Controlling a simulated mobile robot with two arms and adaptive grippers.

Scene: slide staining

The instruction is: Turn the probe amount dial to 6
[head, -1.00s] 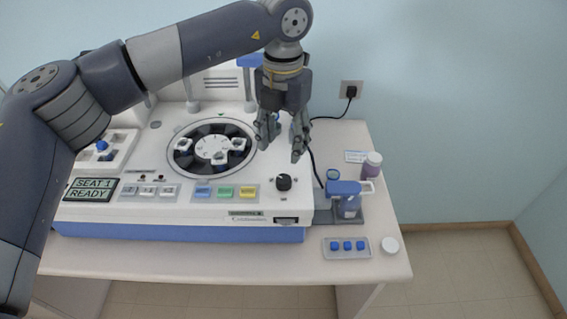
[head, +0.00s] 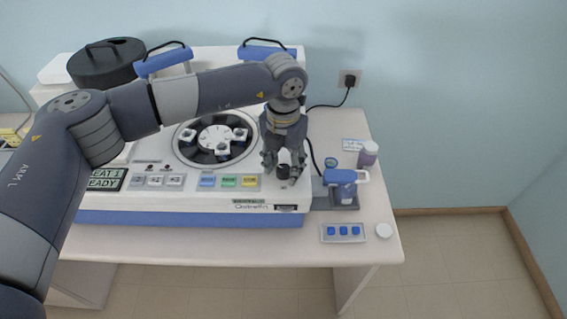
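The probe amount dial (head: 283,171) is a black knob on the right part of the white machine's front panel. My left gripper (head: 284,176) points down over it, with its fingers apart on either side of the dial. I cannot tell whether the fingers touch the knob. The scale marks around the dial are mostly hidden by the fingers, so its setting cannot be read. My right gripper is not in view.
Blue, green and yellow buttons (head: 229,182) lie left of the dial. A round carousel (head: 214,139) is behind them.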

